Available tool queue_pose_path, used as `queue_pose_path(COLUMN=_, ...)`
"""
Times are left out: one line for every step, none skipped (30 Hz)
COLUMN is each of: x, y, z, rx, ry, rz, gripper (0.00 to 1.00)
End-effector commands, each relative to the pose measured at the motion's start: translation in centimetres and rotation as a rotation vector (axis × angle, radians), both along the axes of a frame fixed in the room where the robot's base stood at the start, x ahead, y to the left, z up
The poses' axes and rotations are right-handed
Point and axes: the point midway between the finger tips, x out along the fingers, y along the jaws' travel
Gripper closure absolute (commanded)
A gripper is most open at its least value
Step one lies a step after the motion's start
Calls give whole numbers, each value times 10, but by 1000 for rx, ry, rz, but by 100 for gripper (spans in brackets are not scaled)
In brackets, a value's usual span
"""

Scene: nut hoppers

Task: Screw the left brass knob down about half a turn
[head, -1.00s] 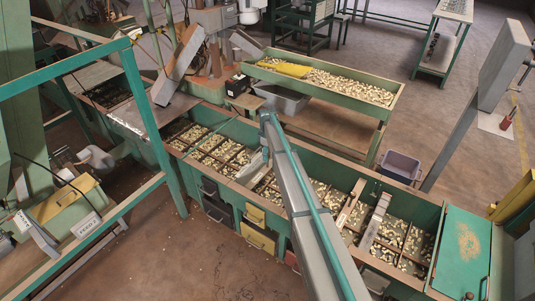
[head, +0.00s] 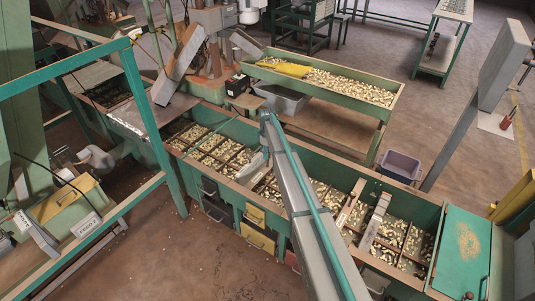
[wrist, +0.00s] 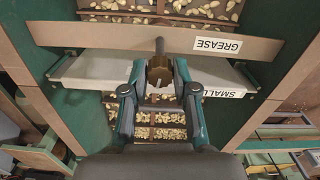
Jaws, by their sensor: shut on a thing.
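In the wrist view a brass knob (wrist: 159,74) sits on a dark upright stud, in front of a brown board (wrist: 110,38) labelled GREASE. My gripper (wrist: 159,68) has a fingertip at each side of the knob and is shut on it. A pale grey plate (wrist: 95,68) with a label reading SMALL runs across behind the fingers. In the head view my arm hides the knob and most of my gripper, and I cannot make out a second brass knob.
The long green hopper bench (head: 330,165) has several compartments of pale nuts. Narrow boards (head: 376,222) lie across it to the right. A green lid (head: 462,250) covers its right end. A green-framed stand (head: 70,62) rises at the left.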

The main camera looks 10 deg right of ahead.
Motion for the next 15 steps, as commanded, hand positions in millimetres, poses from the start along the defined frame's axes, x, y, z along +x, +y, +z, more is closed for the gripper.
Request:
queue_pose_path(x=0, y=0, z=0, rx=0, ry=0, rz=-33, gripper=100)
queue_pose_path(x=0, y=0, z=0, rx=0, ry=0, rz=-55, gripper=100)
queue_pose_path(x=0, y=0, z=0, rx=0, ry=0, rz=-88, gripper=100)
queue_pose_path(x=0, y=0, z=0, rx=0, ry=0, rz=-114, gripper=100)
queue_pose_path(x=0, y=0, z=0, rx=0, ry=0, rz=-142, gripper=100)
queue_pose_path(x=0, y=0, z=0, rx=0, ry=0, rz=-178, gripper=100)
queue_pose_path(x=0, y=0, z=0, rx=0, ry=0, rz=-207, gripper=100)
queue_pose_path(x=0, y=0, z=0, rx=0, ry=0, rz=-235, gripper=100)
queue_pose_path(x=0, y=0, z=0, rx=0, ry=0, rz=-273, gripper=100)
queue_pose_path(x=0, y=0, z=0, rx=0, ry=0, rz=-302, gripper=100)
queue_pose_path(x=0, y=0, z=0, rx=0, ry=0, rz=-331, gripper=100)
queue_pose_path(x=0, y=0, z=0, rx=0, ry=0, rz=-368, gripper=100)
queue_pose_path(x=0, y=0, z=0, rx=0, ry=0, rz=-397, gripper=100)
queue_pose_path(x=0, y=0, z=0, rx=0, ry=0, rz=-426, gripper=100)
queue_pose_path(x=0, y=0, z=0, rx=0, ry=0, rz=-463, gripper=100)
